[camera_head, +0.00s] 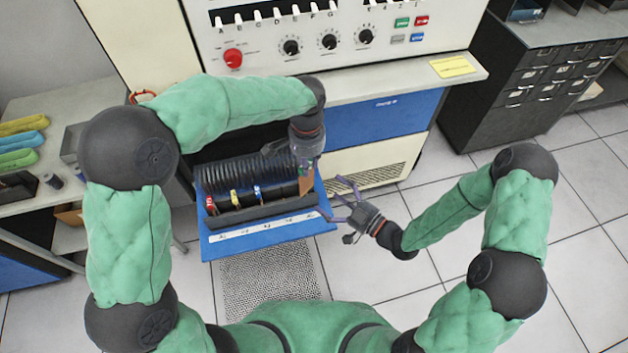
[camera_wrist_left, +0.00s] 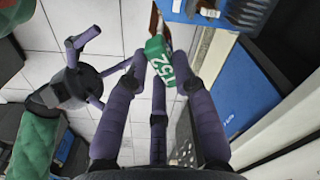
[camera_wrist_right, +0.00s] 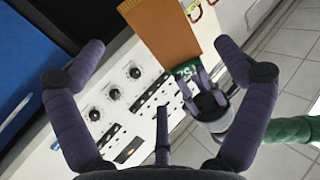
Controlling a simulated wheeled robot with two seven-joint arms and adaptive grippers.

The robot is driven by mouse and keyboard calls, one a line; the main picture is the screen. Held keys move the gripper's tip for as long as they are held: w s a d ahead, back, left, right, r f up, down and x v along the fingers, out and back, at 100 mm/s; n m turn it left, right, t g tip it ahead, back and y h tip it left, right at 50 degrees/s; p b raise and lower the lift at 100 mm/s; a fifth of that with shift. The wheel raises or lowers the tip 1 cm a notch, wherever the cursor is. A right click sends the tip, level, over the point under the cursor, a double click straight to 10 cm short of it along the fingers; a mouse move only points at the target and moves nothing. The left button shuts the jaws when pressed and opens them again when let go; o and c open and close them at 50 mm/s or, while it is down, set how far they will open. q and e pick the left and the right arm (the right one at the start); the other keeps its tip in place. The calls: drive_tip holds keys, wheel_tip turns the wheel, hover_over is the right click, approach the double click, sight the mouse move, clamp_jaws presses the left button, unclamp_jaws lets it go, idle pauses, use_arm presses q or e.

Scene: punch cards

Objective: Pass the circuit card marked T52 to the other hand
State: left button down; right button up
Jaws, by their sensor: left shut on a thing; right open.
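The circuit card T52 shows its green end (camera_wrist_left: 160,66), marked "T52", between the fingertips of my left gripper (camera_wrist_left: 163,72) in the left wrist view. In the head view my left gripper (camera_head: 303,160) holds the orange-brown card (camera_head: 306,184) at the right end of the open blue drawer. My right gripper (camera_head: 345,197) is open and empty, just right of the drawer. In the right wrist view the card's orange board (camera_wrist_right: 162,30) hangs ahead of the spread right fingers (camera_wrist_right: 160,62), apart from them. My left gripper (camera_wrist_right: 208,98) shows behind the card's green end.
The blue drawer (camera_head: 215,248) holds a black rack (camera_head: 265,212) with several coloured cards. A cream console (camera_head: 330,20) with knobs and a shelf with a yellow note (camera_head: 452,66) stand behind. A bench with coloured trays (camera_head: 22,142) is at left. Tiled floor is free at right.

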sight(309, 179)
drive_tip(key=x, duration=0.9)
drive_tip(key=shift+w, duration=0.1)
drive_tip(key=shift+c, duration=0.3)
drive_tip(key=c, duration=0.9)
use_arm(q)
drive_tip(key=c, duration=0.9)
unclamp_jaws()
drive_tip(key=shift+c, duration=0.2)
drive_tip(key=shift+r, duration=0.1)
